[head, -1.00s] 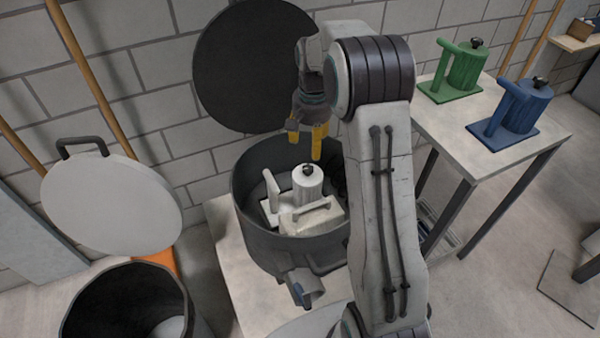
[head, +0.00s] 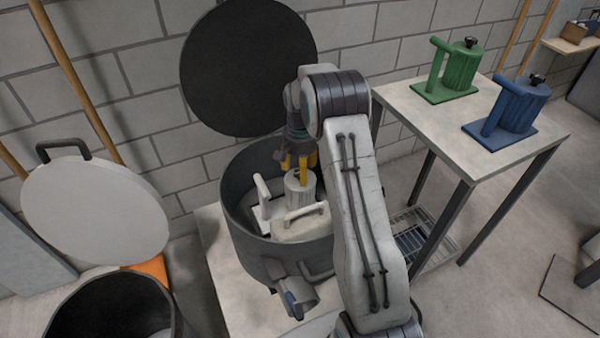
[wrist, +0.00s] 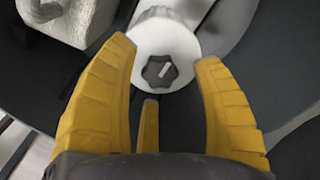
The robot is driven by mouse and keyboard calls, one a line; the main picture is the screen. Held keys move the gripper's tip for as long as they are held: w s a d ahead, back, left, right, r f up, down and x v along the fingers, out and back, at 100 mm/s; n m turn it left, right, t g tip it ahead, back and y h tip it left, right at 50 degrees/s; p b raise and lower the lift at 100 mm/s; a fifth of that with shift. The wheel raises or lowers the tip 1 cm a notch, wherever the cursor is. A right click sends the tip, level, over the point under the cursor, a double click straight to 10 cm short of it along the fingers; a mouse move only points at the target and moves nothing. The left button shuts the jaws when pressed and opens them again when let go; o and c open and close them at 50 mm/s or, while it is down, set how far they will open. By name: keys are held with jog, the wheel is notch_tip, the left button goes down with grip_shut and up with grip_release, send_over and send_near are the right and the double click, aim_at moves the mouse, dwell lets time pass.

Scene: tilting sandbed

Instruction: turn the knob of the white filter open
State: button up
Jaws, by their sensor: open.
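The white filter (head: 299,194) stands upright inside a dark grey drum (head: 243,222), with its upright side pipe to the left. In the wrist view, its round white top (wrist: 181,40) shows with a dark lobed knob (wrist: 160,72) bearing a pale line. My gripper (head: 300,165) is just above the filter. In the wrist view its yellow fingers (wrist: 165,70) are spread, with the knob between and just beyond the tips, apart from them as far as I can tell. In the head view the knob is hidden behind the fingers.
A pale block with a handle (head: 302,223) sits in the drum in front of the filter. The drum's dark lid (head: 245,70) stands open behind. Green (head: 462,72) and blue (head: 520,105) filters stand on a side table (head: 430,115). A black bin (head: 110,310) is at lower left.

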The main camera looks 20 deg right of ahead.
jog(key=shift+f, duration=0.5)
grip_shut()
dwell(0.4)
